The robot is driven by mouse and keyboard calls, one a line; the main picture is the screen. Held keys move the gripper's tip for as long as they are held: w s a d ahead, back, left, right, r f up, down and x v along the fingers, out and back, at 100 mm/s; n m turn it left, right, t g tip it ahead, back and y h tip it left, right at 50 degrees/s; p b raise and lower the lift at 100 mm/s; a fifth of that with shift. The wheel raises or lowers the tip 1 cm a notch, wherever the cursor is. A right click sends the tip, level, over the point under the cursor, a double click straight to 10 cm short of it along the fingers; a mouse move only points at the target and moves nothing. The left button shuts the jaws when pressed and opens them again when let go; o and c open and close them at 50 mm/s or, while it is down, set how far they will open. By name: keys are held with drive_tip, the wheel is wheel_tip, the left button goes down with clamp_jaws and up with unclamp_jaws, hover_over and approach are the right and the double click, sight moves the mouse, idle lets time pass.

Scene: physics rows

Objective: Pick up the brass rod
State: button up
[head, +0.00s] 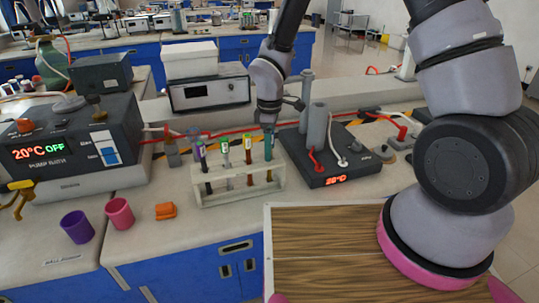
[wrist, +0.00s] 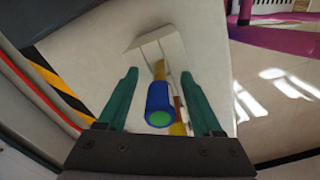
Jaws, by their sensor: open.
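A pale rack (head: 238,190) stands on the bench in the head view with several upright capped tubes or rods. A brownish-gold one (head: 249,170) stands right of the middle; I cannot tell for sure that it is the brass rod. My gripper (head: 268,143) is above the rack's right end, pointing down. In the wrist view, my two green fingers (wrist: 160,100) are apart, with a blue cylinder with a green end (wrist: 158,105) showing between them. Yellow-brown pieces show behind and beside that cylinder. I cannot tell whether a finger touches anything.
A dark hotplate-like device (head: 335,165) with grey cylinders stands right of the rack. A pump unit (head: 70,140) stands at left. Purple (head: 77,227) and pink (head: 120,213) cups and an orange piece (head: 165,211) lie in front. A wood-topped surface (head: 325,240) is near me.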

clamp_jaws()
drive_tip(key=shift+r, duration=0.1)
wheel_tip(320, 180, up, 18)
idle(0.8)
drive_tip(key=c, duration=0.6)
unclamp_jaws()
drive_tip(key=shift+c, duration=0.2)
clamp_jaws()
